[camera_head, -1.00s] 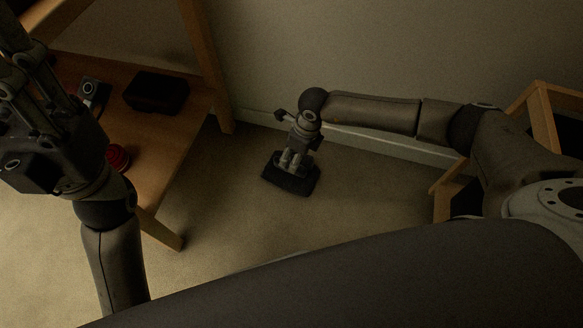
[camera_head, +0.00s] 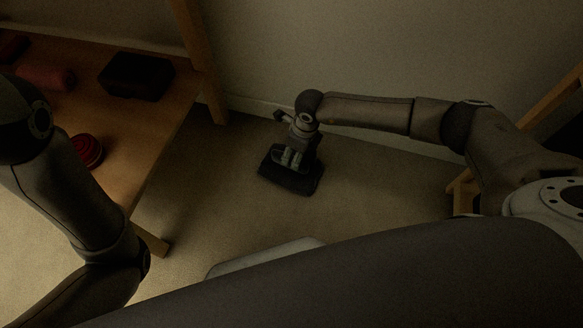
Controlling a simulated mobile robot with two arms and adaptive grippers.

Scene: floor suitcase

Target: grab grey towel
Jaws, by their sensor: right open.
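A dark grey folded cloth, which looks like the grey towel (camera_head: 308,185), lies on the carpet near the middle. My right gripper (camera_head: 289,166) points down over it, open, with its fingertips at or just above the cloth. I cannot tell whether they touch it. My right arm reaches in from the right. My left arm crosses the left side, but its gripper is out of the frame.
A wooden table (camera_head: 170,133) at the left holds a black case (camera_head: 137,76), a red ball-like object (camera_head: 86,151) and a reddish roll (camera_head: 46,78). A pale flat edge (camera_head: 262,258) shows below the towel, partly hidden by my body. A wall stands behind.

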